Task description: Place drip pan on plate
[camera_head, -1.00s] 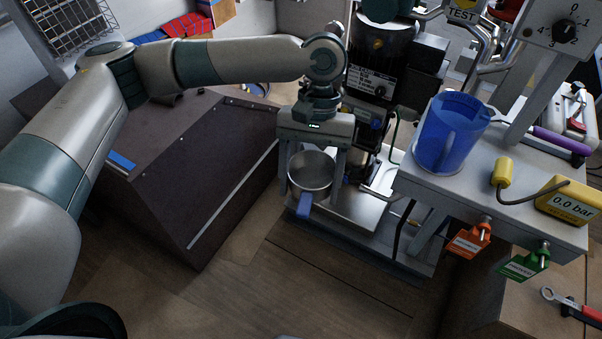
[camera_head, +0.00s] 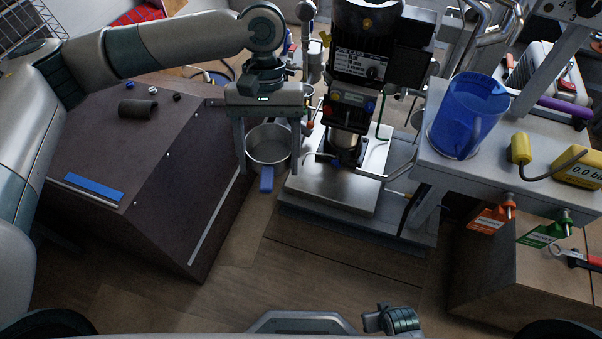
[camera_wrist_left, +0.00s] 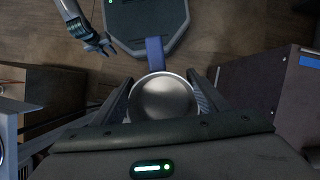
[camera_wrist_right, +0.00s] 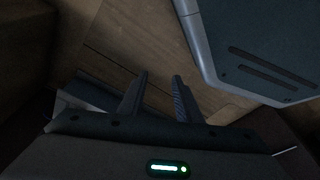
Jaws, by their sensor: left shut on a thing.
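The drip pan (camera_head: 268,146) is a round metal pan with a blue handle (camera_head: 267,180) pointing to the front. My left gripper (camera_head: 269,166) is shut on it, one finger on each side, and holds it in the air. The left wrist view shows the pan's bowl (camera_wrist_left: 163,98) between the fingers; it looks empty. The plate (camera_head: 330,190) is a flat silver surface at the foot of the black machine, to the right of the pan. The pan appears left of the plate, apart from it. My right gripper (camera_wrist_right: 160,78) is open and empty above the floor.
The black machine (camera_head: 365,60) with a metal cup under it rises behind the plate. A dark sloped bench (camera_head: 130,165) stands left. A blue jug (camera_head: 466,115) and a yellow gauge (camera_head: 582,168) sit on the grey shelf at right. Wood floor (camera_head: 300,270) is clear in front.

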